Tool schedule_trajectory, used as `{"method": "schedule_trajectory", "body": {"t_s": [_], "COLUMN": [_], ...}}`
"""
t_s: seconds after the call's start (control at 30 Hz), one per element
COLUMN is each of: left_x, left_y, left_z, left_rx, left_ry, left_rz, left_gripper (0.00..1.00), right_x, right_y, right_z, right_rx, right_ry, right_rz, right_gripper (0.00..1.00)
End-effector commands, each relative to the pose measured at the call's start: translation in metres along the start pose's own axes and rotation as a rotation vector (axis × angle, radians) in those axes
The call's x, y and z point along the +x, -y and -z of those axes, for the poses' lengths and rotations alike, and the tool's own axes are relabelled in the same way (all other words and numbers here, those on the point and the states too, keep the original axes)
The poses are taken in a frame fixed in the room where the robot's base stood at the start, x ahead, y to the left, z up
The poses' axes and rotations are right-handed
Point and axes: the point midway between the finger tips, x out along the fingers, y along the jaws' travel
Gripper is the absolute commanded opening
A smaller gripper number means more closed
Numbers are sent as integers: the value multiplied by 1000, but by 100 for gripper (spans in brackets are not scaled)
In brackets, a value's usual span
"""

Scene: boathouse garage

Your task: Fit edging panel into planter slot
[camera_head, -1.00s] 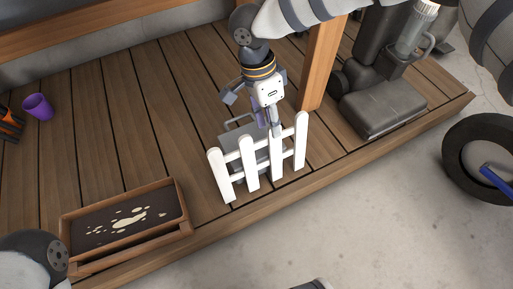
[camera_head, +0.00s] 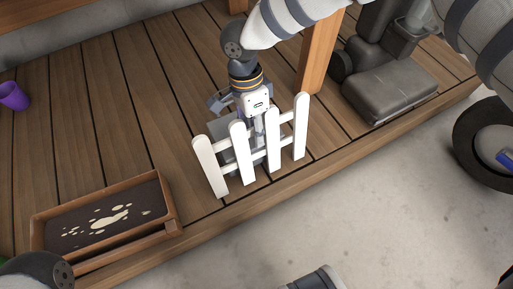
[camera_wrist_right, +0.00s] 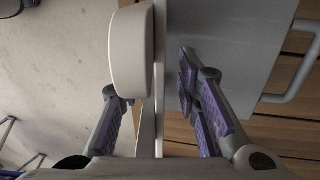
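The edging panel (camera_head: 207,165), a white picket panel with several slats, stands upright near the front edge of the wooden deck. The planter (camera_head: 150,235), a shallow brown wooden box with dark soil and pale patches, lies to its left; a strip runs along its front, but slot detail is unclear. My right gripper (camera_head: 259,128) reaches down behind the panel. In the right wrist view my purple-padded fingers (camera_wrist_right: 160,100) stand apart on either side of the white panel (camera_wrist_right: 130,60), with a gap on the right side. My left gripper is out of view.
A grey box with a handle (camera_wrist_right: 230,50) sits directly behind the panel. A wooden post (camera_head: 321,60) and a dark grey machine (camera_head: 390,92) stand to the right. A purple cup (camera_head: 14,96) stands far left. Deck between planter and panel is clear.

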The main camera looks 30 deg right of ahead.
Motion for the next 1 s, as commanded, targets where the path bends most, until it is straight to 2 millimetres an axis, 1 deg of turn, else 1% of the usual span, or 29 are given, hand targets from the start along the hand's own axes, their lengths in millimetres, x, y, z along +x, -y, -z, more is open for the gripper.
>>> {"method": "schedule_trajectory", "body": {"t_s": [0.17,0.2,0.3,0.67,0.77,0.87,0.97,1.0], "left_x": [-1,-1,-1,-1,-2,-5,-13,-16], "left_y": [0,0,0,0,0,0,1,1], "left_z": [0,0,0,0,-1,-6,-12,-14], "left_rx": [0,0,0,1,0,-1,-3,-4], "left_ry": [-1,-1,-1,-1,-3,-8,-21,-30], "left_rz": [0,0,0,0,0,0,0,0], "left_gripper": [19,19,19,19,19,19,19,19], "right_x": [-1,-1,-1,-1,-4,-17,-40,-47], "right_y": [0,0,0,0,0,-2,-7,-14], "right_z": [0,0,0,0,0,-1,-1,-7], "right_rx": [0,0,-1,0,0,-1,-1,-6], "right_ry": [0,0,0,1,1,2,3,2], "right_rz": [3,3,3,3,4,7,10,7], "right_gripper": [30,21,0,0,0,0,0,0]}}
